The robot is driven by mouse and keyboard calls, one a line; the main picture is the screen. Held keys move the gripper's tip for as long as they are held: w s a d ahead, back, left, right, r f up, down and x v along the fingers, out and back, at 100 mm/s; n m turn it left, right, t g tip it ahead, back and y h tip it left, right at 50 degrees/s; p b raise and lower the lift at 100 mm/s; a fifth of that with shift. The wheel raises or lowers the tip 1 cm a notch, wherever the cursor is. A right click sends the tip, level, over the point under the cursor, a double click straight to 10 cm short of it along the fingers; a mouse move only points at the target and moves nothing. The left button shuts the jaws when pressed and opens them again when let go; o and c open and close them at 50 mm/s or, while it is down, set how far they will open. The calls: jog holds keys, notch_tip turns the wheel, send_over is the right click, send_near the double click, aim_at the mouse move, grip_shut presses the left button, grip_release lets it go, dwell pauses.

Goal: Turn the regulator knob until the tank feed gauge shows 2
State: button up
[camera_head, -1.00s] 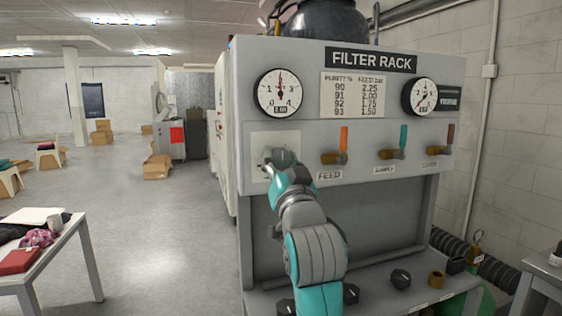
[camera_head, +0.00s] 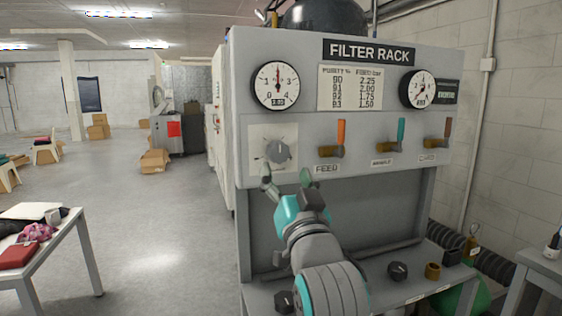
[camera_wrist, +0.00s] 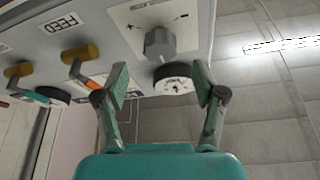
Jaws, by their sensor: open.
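The grey regulator knob (camera_head: 278,152) sits on a pale square plate at the left of the filter rack panel. It also shows in the wrist view (camera_wrist: 160,44), ahead of the fingers. The round white left gauge (camera_head: 278,86) is above the knob; its needle points about straight up, near 2, and its small digital readout is too blurred to read surely. My gripper (camera_head: 287,184) is open and empty, just below the knob and apart from it. In the wrist view its two fingers (camera_wrist: 160,88) are spread wide.
A second gauge (camera_head: 418,90) is at the panel's right. Lever valves stand out right of the knob, the FEED one (camera_head: 333,150) nearest. A purity chart (camera_head: 349,88) hangs between the gauges. A shelf with loose knobs (camera_head: 398,270) is below. Open floor lies left.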

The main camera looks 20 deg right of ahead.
jog(key=v, duration=0.4)
jog(key=shift+s+f, duration=0.1)
jog(key=shift+s, duration=0.25)
jog(key=shift+f, duration=0.1)
notch_tip(320, 180, down, 18)
jog(key=s+n+g+y, duration=0.1)
jog(key=s+n+g, duration=0.1)
jog(key=s+f+n+g+y, duration=0.1)
jog(key=s+f, duration=0.4)
jog(key=f, duration=0.3)
jog(key=s+f+g, duration=0.1)
jog(key=s+f, duration=0.5)
jog(key=f, duration=0.3)
jog(key=s+f+g, duration=0.1)
jog(key=s+f, duration=0.2)
jog(key=s, duration=0.6)
jog(key=s+f+g, duration=0.1)
jog(key=s+f, duration=0.3)
jog(key=s, duration=0.6)
jog(key=s+f+g, duration=0.1)
jog(key=s+f, duration=0.3)
jog(key=s, duration=0.6)
jog(key=shift+s+d+n+g, duration=0.25)
jog(key=shift+d+n+g, duration=0.05)
jog(key=shift+d+n, duration=0.15)
